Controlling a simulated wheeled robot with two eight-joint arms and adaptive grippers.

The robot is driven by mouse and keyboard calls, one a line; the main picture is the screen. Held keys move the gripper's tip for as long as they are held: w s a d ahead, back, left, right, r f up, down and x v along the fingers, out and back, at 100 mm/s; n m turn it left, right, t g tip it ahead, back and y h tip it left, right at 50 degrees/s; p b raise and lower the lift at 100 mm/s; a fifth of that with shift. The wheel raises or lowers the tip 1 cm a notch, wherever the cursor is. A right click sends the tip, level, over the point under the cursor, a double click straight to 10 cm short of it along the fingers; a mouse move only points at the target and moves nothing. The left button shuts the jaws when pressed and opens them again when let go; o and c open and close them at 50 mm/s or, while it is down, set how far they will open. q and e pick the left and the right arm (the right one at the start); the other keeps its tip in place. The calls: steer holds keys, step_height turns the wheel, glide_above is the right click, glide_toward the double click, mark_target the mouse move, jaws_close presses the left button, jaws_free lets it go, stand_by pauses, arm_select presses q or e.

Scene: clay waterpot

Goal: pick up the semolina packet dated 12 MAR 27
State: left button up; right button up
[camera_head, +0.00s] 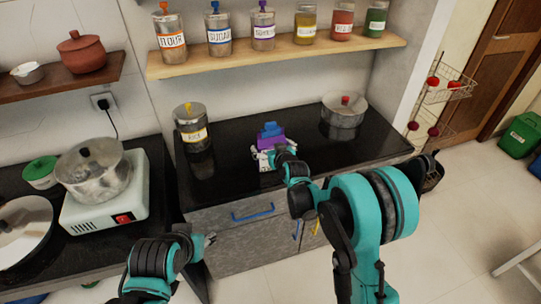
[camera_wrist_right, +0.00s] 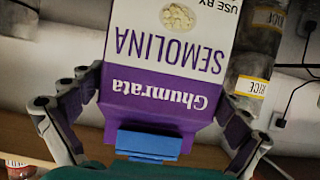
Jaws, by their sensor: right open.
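A purple and white semolina packet (camera_wrist_right: 165,75) with a blue clip (camera_wrist_right: 155,145) fills the middle of the right wrist view, its lettering upside down. "USE BY" shows at the top edge, but the date is cut off. In the head view the purple packet (camera_head: 271,141) is at the black counter, partly hidden by my right gripper (camera_head: 266,158). The right gripper is open, with one finger on each side of the packet; I cannot tell whether they touch it. My left gripper (camera_head: 207,241) is low in front of the drawers, away from the packet; its jaw state is unclear.
A rice jar (camera_head: 192,127) stands left of the packet and a lidded steel pot (camera_head: 343,110) to its right on the counter (camera_head: 235,185). A wooden shelf (camera_head: 280,53) with labelled jars runs above. A hotplate (camera_head: 105,205) bears a pot at left.

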steer(key=shift+s+r, duration=0.1)
steer(key=shift+r, duration=0.05)
steer(key=shift+c, duration=0.3)
steer(key=c, duration=1.2)
